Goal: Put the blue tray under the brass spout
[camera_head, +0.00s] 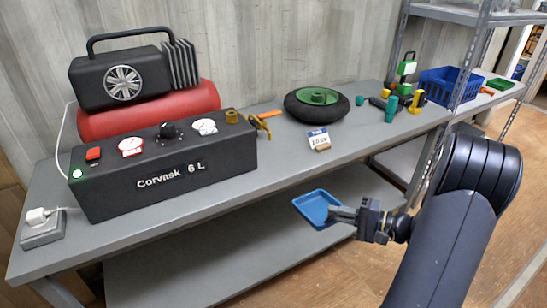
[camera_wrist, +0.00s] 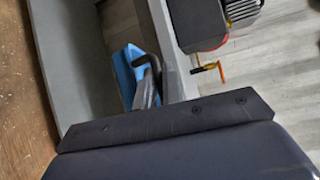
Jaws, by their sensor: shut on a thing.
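The shallow blue tray (camera_head: 312,209) is held in front of the bench's front edge, below and right of the compressor in the head view. My gripper (camera_head: 341,214) is shut on the tray's right side. The wrist view shows part of the blue tray (camera_wrist: 124,78) beside my gripper's fingers (camera_wrist: 149,82); the rest is hidden. The brass spout (camera_head: 259,124), with an orange lever, sticks out from the right end of the black Corvask compressor box (camera_head: 165,176). The tray is apart from the spout, nearer the camera and to its right.
A price card (camera_head: 319,139) and a green-hubbed wheel (camera_head: 316,105) stand on the grey bench (camera_head: 285,168), right of the spout. A lower shelf (camera_head: 200,265) runs underneath. A blue crate (camera_head: 440,85) and tools sit farther right. Bare benchtop lies below the spout.

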